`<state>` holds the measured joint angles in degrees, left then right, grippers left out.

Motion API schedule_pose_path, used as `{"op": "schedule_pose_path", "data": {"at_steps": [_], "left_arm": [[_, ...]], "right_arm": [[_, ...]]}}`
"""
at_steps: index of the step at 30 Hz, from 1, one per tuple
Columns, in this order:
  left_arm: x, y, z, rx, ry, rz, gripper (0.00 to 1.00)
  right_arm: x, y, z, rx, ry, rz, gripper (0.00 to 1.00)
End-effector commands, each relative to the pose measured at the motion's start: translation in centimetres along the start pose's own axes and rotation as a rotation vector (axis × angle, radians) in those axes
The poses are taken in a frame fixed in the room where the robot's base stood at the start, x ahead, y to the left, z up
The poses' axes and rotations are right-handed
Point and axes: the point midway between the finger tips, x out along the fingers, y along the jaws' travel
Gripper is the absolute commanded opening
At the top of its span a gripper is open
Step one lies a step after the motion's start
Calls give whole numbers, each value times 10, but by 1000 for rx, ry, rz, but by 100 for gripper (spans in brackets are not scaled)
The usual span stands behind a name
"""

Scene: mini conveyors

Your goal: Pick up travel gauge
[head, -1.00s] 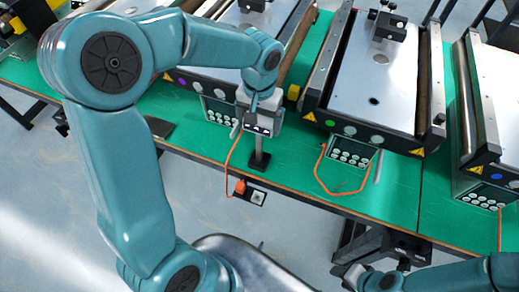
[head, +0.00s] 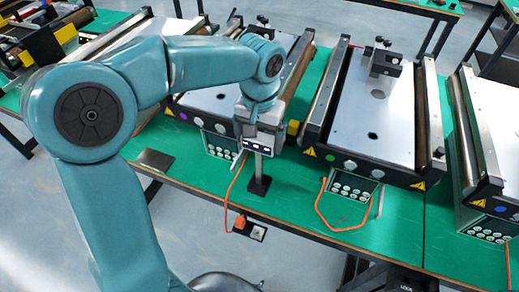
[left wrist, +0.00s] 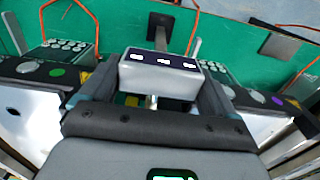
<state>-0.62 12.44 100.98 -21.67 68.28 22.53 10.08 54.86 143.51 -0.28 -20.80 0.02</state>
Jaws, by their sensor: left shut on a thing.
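The travel gauge (head: 264,143) is a grey box with a dark face bearing several white readouts, on a slim post with a square black foot (head: 258,185). My left gripper (head: 262,130) is shut on the box, coming from above. In the left wrist view the gauge (left wrist: 160,75) sits between the two dark fingers (left wrist: 155,100), with its post and foot beyond it. The gauge looks about upright over the green table. The foot seems slightly raised, but the gap below it is hard to see. My right gripper is out of view.
Mini conveyors with silver beds (head: 373,100) stand behind and to the right on the green table (head: 310,190). Button panels (head: 355,187) with orange cables (head: 340,228) hang at their fronts.

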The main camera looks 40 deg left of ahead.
Motion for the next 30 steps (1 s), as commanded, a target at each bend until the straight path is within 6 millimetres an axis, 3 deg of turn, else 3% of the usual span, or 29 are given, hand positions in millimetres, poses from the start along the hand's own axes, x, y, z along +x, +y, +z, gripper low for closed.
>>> {"op": "schedule_pose_path", "data": {"at_steps": [3,9,15,21,30], "left_arm": [[-35,1,-2,-1,11,3,4],[-85,0,-1,0,9,4,4],[-119,0,-1,0,5,2,4],[-133,0,0,0,4,2,4],[-135,0,1,0,3,1,4]], "right_arm": [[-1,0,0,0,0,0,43],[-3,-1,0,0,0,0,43],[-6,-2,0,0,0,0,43],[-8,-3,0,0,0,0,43],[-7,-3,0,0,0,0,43]]}}
